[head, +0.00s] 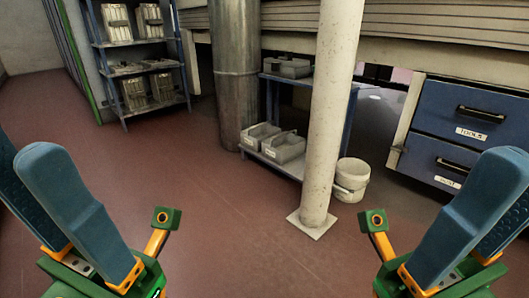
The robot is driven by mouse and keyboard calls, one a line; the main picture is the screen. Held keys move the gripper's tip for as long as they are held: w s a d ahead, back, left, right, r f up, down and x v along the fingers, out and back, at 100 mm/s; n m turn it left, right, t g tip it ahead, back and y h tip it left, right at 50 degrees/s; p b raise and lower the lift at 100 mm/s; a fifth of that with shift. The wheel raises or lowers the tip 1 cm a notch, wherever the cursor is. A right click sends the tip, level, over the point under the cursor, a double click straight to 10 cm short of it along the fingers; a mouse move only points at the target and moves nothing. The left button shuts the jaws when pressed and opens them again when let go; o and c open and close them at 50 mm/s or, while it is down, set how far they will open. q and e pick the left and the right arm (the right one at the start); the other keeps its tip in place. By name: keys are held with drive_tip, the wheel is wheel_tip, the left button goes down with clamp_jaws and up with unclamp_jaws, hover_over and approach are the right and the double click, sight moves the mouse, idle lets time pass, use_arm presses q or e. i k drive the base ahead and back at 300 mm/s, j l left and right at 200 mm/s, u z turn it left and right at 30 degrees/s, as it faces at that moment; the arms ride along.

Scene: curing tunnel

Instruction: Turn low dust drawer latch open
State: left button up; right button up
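A blue two-drawer cabinet stands at the right in the head view. Its low drawer (426,160) has a black bar handle (453,167) and a white label (447,183), whose text is too small to read surely. The drawer front looks closed. A small dark part (397,149) sits on the pale frame left of it; I cannot tell whether it is the latch or how it is turned. My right gripper (503,172) is open and empty, nearer the camera, covering the drawer's lower right. My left gripper (22,165) is open and empty at the far left, away from the cabinet.
The upper drawer (440,105) is labelled TOOLS. A pale post (330,120) with a square foot and a white bucket (351,180) stand left of the cabinet. Behind are a low shelf with grey bins (284,148), a metal column (236,80) and a blue rack (97,58). The red floor (220,240) is clear in front.

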sight(398, 148)
drive_tip(key=i+l+z, duration=0.65)
drive_tip(key=i+l, duration=0.3)
drive_tip(key=i+l+z, duration=0.35)
drive_tip(key=i, duration=0.15)
drive_tip(key=i+l+z, duration=0.1)
drive_tip(key=i+z, duration=0.25)
drive_tip(key=i, duration=0.2)
